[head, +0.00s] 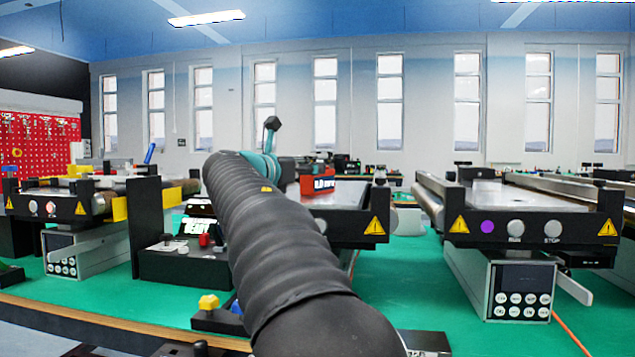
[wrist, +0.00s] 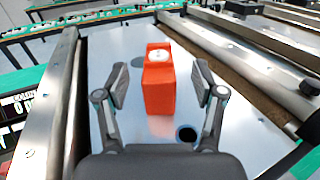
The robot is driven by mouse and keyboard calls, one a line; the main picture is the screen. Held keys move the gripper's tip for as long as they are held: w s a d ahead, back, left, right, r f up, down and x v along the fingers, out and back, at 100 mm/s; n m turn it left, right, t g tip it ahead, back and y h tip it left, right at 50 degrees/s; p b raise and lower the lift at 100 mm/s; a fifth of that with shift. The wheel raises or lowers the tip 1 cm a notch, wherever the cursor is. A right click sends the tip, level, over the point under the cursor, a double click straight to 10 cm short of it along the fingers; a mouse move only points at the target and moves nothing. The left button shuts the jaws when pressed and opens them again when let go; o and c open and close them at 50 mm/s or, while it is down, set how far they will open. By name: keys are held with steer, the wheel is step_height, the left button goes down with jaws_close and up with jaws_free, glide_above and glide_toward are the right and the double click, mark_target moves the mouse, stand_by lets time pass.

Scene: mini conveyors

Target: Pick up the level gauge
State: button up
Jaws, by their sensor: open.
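The level gauge (wrist: 158,85) is an orange-red block with a round white dial on its top. In the wrist view it stands on the bare metal bed of a conveyor (wrist: 105,62). My gripper (wrist: 160,86) is open, with one finger on each side of the block and a visible gap at both sides. A red block with white markings (head: 322,184), which looks like the same gauge, shows just right of my arm in the head view. My arm hides most of that conveyor and my fingers there.
Metal side rails (wrist: 62,100) and a roller side (wrist: 235,60) flank the bed. A dark round hole (wrist: 187,134) lies near the gauge's base. Other conveyors stand at right (head: 530,215) and left (head: 75,200) on a green table (head: 410,285). A yellow knob (head: 208,302) stands in front.

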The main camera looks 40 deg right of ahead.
steer(key=x, duration=0.5)
steer(key=shift+w+f, duration=0.15)
steer(key=shift+f, duration=0.25)
jaws_close()
